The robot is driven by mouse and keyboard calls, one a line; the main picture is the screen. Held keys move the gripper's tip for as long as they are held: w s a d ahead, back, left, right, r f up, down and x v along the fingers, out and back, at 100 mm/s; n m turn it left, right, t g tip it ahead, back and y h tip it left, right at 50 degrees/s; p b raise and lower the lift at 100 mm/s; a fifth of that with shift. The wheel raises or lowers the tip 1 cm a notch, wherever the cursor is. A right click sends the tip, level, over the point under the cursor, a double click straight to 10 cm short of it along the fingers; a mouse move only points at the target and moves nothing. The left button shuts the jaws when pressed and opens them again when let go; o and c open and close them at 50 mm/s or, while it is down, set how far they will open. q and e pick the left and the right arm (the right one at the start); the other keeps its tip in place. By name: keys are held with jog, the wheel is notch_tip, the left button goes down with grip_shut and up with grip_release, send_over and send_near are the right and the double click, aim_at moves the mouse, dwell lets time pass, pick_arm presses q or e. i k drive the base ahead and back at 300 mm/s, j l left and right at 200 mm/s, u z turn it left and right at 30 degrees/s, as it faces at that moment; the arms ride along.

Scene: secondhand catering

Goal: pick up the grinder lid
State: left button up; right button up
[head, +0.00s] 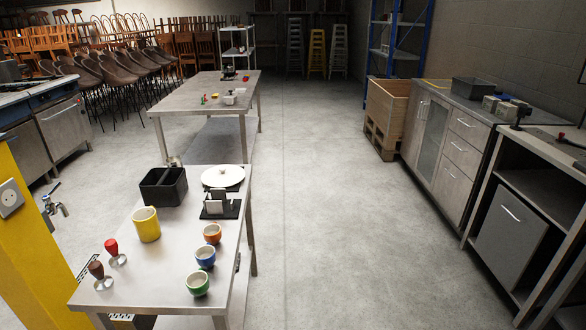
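No part that I can surely tell as the grinder lid shows in the head view. A white round disc (223,176) with a dark rim or base under it lies at the far end of the near steel table (175,238); I cannot tell whether it is a lid or a plate. Small dark items on the right-hand counter (453,99) are too small to name. Neither of my grippers is in view.
The near table carries a black divided box (163,187), a yellow mug (146,224), orange (212,233), blue (205,256) and green (197,282) cups and two tampers (115,253). A wooden crate (387,115) stands right. The middle floor is clear.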

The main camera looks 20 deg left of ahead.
aim_at(221, 176)
jog(key=i+l+z, duration=0.15)
jog(key=i, duration=0.4)
jog(key=i+l+z, duration=0.1)
jog(key=i+l, duration=0.15)
jog(key=i, duration=0.25)
jog(key=i+u, duration=0.65)
jog(key=u, duration=0.2)
jog(key=i+l+u, duration=0.2)
jog(key=u, duration=0.25)
jog(key=i, duration=0.1)
